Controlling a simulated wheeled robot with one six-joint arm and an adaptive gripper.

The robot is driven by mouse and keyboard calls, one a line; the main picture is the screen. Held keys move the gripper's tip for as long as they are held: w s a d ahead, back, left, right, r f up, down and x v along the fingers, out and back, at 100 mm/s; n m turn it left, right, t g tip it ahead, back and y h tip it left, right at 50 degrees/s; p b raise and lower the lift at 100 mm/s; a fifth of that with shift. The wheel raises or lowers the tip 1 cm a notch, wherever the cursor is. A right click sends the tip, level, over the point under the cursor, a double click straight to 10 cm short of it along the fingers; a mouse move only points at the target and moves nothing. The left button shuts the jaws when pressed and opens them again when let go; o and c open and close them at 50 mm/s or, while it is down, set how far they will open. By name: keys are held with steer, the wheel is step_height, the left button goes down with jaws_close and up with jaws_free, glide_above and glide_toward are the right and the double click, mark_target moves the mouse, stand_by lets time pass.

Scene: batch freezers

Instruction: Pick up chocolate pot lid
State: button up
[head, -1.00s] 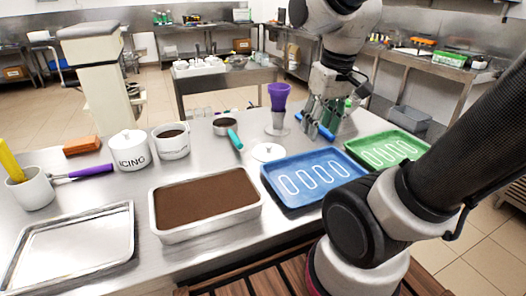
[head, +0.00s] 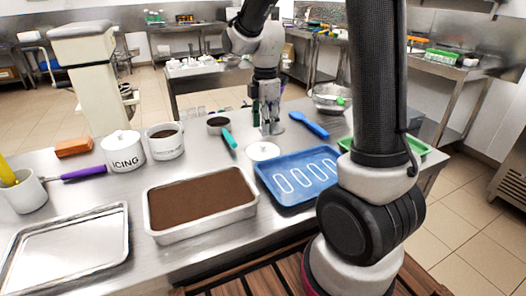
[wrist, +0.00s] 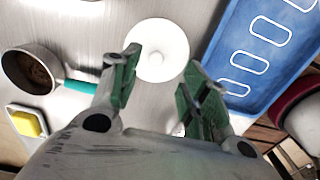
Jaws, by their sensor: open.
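The chocolate pot lid is a round white lid (head: 263,151) with a small knob, lying on the steel table left of the blue tray. It shows in the wrist view (wrist: 156,48) ahead of my fingertips. The open white pot with dark chocolate (head: 165,142) stands to the left, beside the lidded ICING pot (head: 123,152). My gripper (head: 268,131) points down just behind the lid, green-padded fingers apart. In the wrist view my gripper (wrist: 162,78) is empty, and the lid shows partly between and beyond the fingers, not held.
The blue tray (head: 262,178) is close on the lid's right. A small pan with a teal handle (head: 229,139) lies to its left. The brown-filled pan (head: 150,226) is in front. A blue utensil (head: 310,124) and a metal bowl (head: 330,98) lie behind right.

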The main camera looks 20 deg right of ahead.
mark_target(263, 144)
steer(key=f, duration=0.6)
steer(key=shift+w+a+f, duration=0.25)
steer(key=shift+f, duration=0.15)
steer(key=shift+c, duration=0.3)
steer(key=c, duration=0.8)
